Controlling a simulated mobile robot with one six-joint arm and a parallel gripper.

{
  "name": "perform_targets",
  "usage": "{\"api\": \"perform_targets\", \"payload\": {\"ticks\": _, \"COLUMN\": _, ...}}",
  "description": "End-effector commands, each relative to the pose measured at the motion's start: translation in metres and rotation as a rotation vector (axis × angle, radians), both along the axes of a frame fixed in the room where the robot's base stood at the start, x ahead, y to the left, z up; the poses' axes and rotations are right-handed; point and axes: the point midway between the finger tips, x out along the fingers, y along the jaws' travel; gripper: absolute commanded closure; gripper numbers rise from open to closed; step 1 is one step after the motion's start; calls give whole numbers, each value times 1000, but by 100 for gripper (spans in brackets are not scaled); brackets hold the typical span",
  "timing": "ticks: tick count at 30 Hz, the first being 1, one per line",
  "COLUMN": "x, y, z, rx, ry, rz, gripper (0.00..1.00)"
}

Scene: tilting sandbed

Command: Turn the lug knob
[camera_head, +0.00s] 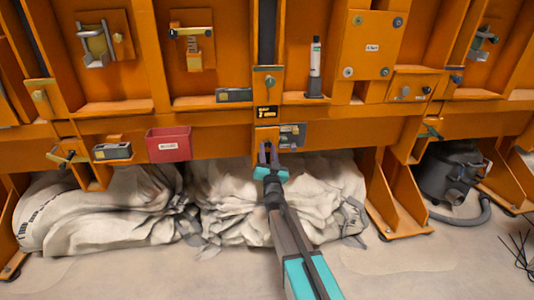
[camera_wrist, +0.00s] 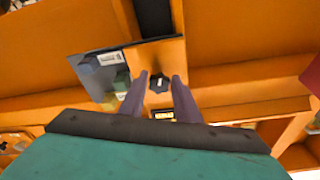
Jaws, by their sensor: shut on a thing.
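The lug knob (camera_wrist: 158,84) is a small dark knob with a pale mark, on an orange panel low on the frame. It shows in the wrist view between the two purple fingers of my gripper (camera_wrist: 160,78). My gripper is shut on the knob. In the head view my gripper (camera_head: 268,153) reaches up to the panel below the black-and-yellow label (camera_head: 266,112), and it hides the knob there.
A grey latch-like fitting (camera_head: 292,135) sits close to the right of my gripper in the head view. A red bin (camera_head: 169,144) hangs to the left. Pale sacks (camera_head: 315,190) lie under the frame. A dark vacuum-like machine (camera_head: 452,172) stands at the right.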

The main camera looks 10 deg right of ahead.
Motion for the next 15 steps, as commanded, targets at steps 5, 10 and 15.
{"api": "perform_targets", "payload": {"ticks": 5, "x": 0, "y": -1, "z": 0, "rx": -41, "ry": 0, "rz": -7, "gripper": 93}}
{"api": "perform_targets", "payload": {"ticks": 10, "x": 0, "y": -1, "z": 0, "rx": -49, "ry": 1, "rz": -9, "gripper": 93}}
{"api": "perform_targets", "payload": {"ticks": 15, "x": 0, "y": -1, "z": 0, "rx": -48, "ry": 1, "rz": -9, "gripper": 93}}
